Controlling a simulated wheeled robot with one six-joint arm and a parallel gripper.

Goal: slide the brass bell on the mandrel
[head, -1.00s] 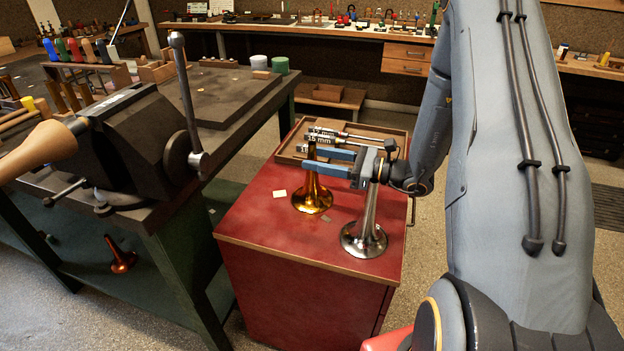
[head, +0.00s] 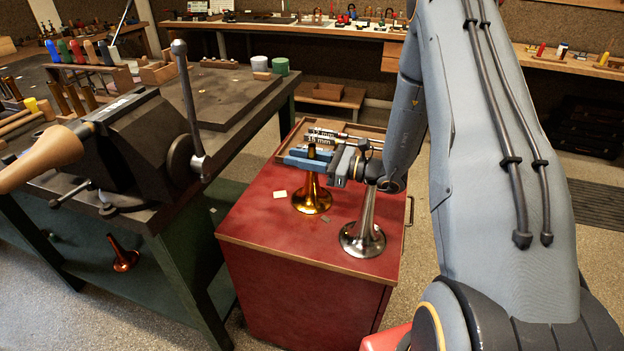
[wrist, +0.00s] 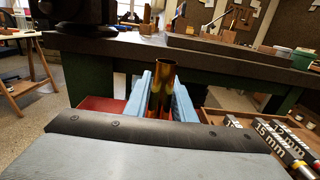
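The brass bell (head: 312,196) stands flared end down on the red cabinet top. Its narrow tube rises upright between my gripper's blue fingers; the tube's open top (wrist: 164,70) shows in the wrist view. My gripper (head: 305,159) comes in level from the right and looks shut on the tube near its top, with a finger on each side. A tan tapered form (head: 45,157), which looks like the mandrel, sticks out at the far left from the dark vise (head: 135,140) on the bench.
A silver bell (head: 364,232) stands close in front right of the brass one. A wooden tray (head: 287,151) with tools marked in mm lies behind. A copper-coloured bell (head: 123,256) is on the bench's lower shelf. A vise handle (head: 188,100) stands up near the cabinet.

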